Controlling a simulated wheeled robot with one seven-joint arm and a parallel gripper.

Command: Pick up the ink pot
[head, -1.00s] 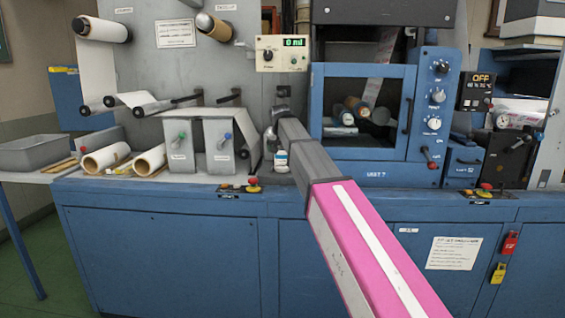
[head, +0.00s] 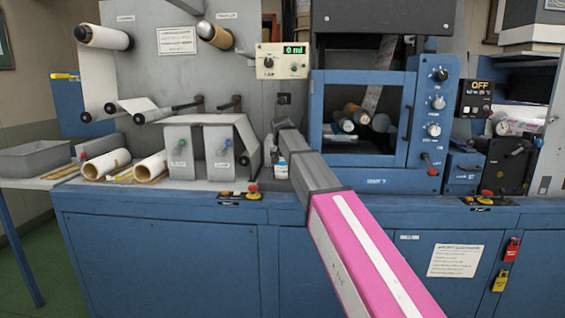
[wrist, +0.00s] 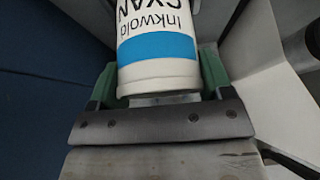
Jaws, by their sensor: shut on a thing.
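The ink pot (wrist: 158,45) is a white cylinder with a blue band, lettered "Inkwold CYAN". In the wrist view it fills the upper middle, and its top runs out of the picture. My gripper (wrist: 158,84) has its green fingers shut on the pot, one on each side. In the head view a small part of the pot (head: 281,170) shows just left of my arm, low over the counter. My gripper is mostly hidden there. I cannot tell whether the pot touches the counter.
A grey stand with green and blue knobs (head: 202,155) is close on the left. White rolls (head: 105,164) lie further left. A control box reading "0 ml" (head: 282,62) is above.

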